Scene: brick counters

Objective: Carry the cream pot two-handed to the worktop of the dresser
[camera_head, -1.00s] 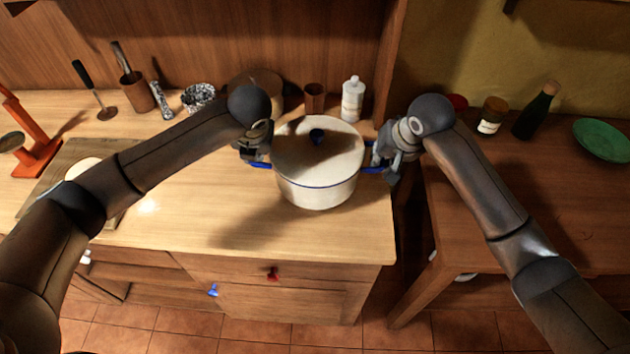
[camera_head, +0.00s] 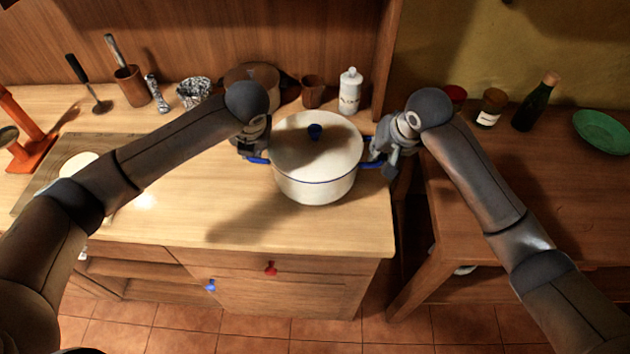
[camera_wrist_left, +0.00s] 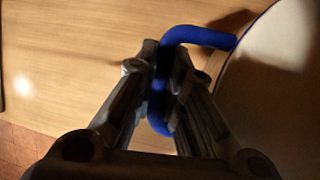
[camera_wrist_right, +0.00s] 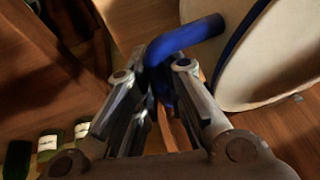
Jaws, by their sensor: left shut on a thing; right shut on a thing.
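The cream pot (camera_head: 312,180) has a blue rim line, a lid with a dark blue knob (camera_head: 315,131) and a blue handle on each side. It is upright over the right part of the dresser worktop (camera_head: 190,215), with a shadow to its lower left. I cannot tell whether its base touches the wood. My left gripper (camera_head: 257,152) is shut on the left blue handle (camera_wrist_left: 195,36), also seen in the left wrist view. My right gripper (camera_head: 380,157) is shut on the right blue handle (camera_wrist_right: 185,40), clear in the right wrist view. The pot's far bottom edge is hidden.
Behind the pot stand a brown pan (camera_head: 250,75), a brown cup (camera_head: 313,91) and a white bottle (camera_head: 349,92). A board (camera_head: 40,190) lies at left. A lower table (camera_head: 500,190) with a green bottle (camera_head: 535,103) and green plate (camera_head: 601,132) is at right, beyond a gap.

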